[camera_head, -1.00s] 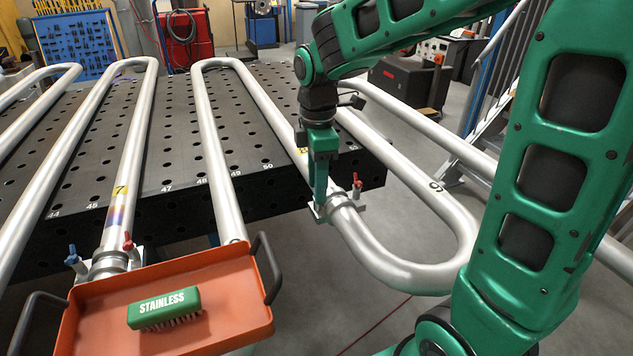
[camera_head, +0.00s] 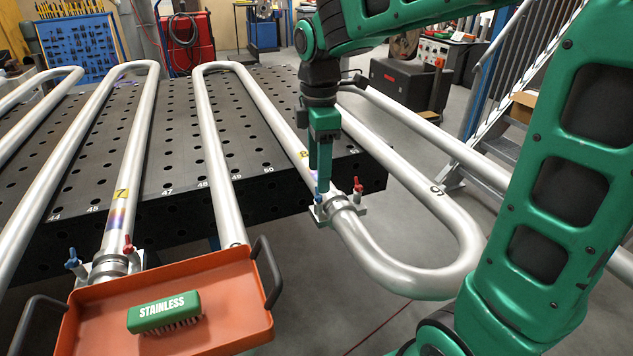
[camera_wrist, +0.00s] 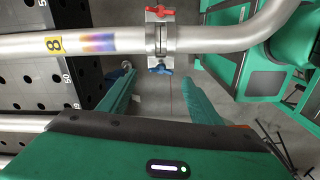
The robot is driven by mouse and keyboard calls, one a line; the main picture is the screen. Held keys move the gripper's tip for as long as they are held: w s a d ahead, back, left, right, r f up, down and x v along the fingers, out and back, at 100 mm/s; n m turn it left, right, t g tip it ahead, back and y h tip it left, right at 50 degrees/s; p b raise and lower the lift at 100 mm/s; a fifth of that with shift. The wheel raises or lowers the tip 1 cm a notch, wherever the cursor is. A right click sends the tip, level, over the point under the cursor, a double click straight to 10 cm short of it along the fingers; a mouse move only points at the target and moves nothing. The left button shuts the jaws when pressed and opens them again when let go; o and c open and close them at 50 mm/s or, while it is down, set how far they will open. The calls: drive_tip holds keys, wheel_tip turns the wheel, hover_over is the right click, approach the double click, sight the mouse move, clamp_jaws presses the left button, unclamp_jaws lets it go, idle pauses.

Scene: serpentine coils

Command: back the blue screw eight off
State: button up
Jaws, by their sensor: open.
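The blue screw (camera_wrist: 160,69) is a small wing-shaped screw on the clamp of the pipe marked 8. It also shows in the head view (camera_head: 318,198), just below my fingertips. The steel clamp (camera_wrist: 161,38) surrounds the pipe joint, with a red screw (camera_wrist: 160,12) on its opposite side. The yellow 8 label (camera_wrist: 54,45) is on the pipe beside a heat-tinted band. My gripper (camera_wrist: 160,77) is open, its two green fingers on either side of the blue screw's line. The gripper in the head view (camera_head: 321,188) points down.
Clamp 7 (camera_head: 110,265) at the left has its own blue screw (camera_head: 72,258) and red screw (camera_head: 128,245). An orange tray (camera_head: 95,335) with a green STAINLESS brush (camera_head: 163,312) sits in front.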

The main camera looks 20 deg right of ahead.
wheel_tip(320, 180, up, 6)
drive_tip(key=shift+f, duration=0.1)
idle(0.5)
drive_tip(key=s+d+f+m, duration=0.5)
drive_tip(key=s+d+m, duration=0.3)
drive_tip(key=s+m, duration=0.3)
drive_tip(key=s+d+f+m, duration=0.6)
drive_tip(key=s+d+m, duration=0.3)
drive_tip(key=s+m, duration=0.2)
drive_tip(key=shift+s+d+m, duration=0.3)
drive_tip(key=shift+s, duration=0.6)
drive_tip(key=shift+f, duration=0.1)
drive_tip(key=shift+w+f, duration=0.25)
drive_tip(key=shift+w, duration=0.4)
